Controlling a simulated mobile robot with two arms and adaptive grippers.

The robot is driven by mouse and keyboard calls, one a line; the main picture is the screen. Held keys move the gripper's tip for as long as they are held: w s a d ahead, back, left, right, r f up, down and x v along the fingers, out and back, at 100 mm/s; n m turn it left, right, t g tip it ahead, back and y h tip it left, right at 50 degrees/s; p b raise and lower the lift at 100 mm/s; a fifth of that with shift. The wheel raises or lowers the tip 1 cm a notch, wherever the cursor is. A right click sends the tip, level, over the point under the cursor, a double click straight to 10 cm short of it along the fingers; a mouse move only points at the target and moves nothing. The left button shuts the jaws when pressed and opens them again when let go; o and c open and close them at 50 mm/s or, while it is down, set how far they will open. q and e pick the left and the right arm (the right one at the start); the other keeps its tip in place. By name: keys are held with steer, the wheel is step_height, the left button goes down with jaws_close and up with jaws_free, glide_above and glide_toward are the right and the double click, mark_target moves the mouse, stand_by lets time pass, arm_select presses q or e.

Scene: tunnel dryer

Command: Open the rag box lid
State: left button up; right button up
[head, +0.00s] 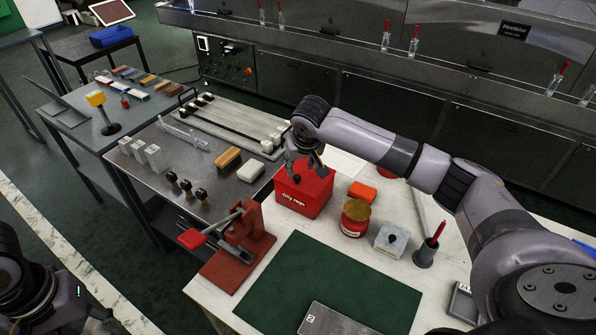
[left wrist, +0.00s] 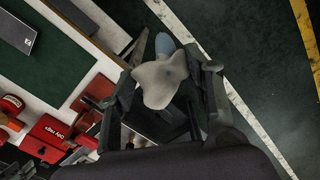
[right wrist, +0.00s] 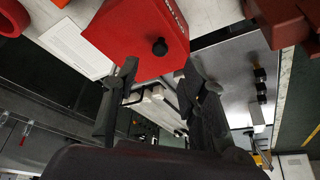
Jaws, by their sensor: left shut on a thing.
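The red rag box (head: 300,197), with white lettering on its front, stands on the white bench. Its lid is down, as far as I can see. The black lid knob (right wrist: 159,47) shows clearly in the right wrist view. My right gripper (head: 305,167) is right above the box in the head view. In the right wrist view my right gripper (right wrist: 157,72) is open and empty, its fingers apart with the knob just beyond their tips. My left gripper (left wrist: 160,85) is shut on a crumpled beige-grey rag (left wrist: 160,78), away from the box over the floor.
A red clamp-like device (head: 240,240) is at front left. The green mat (head: 335,285) is mostly bare.

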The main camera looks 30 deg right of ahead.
mark_target(297, 177)
steer(key=x, duration=0.7)
steer(key=shift+w+f, duration=0.1)
steer(key=shift+w, duration=0.1)
steer(key=shift+c, duration=0.5)
jaws_close()
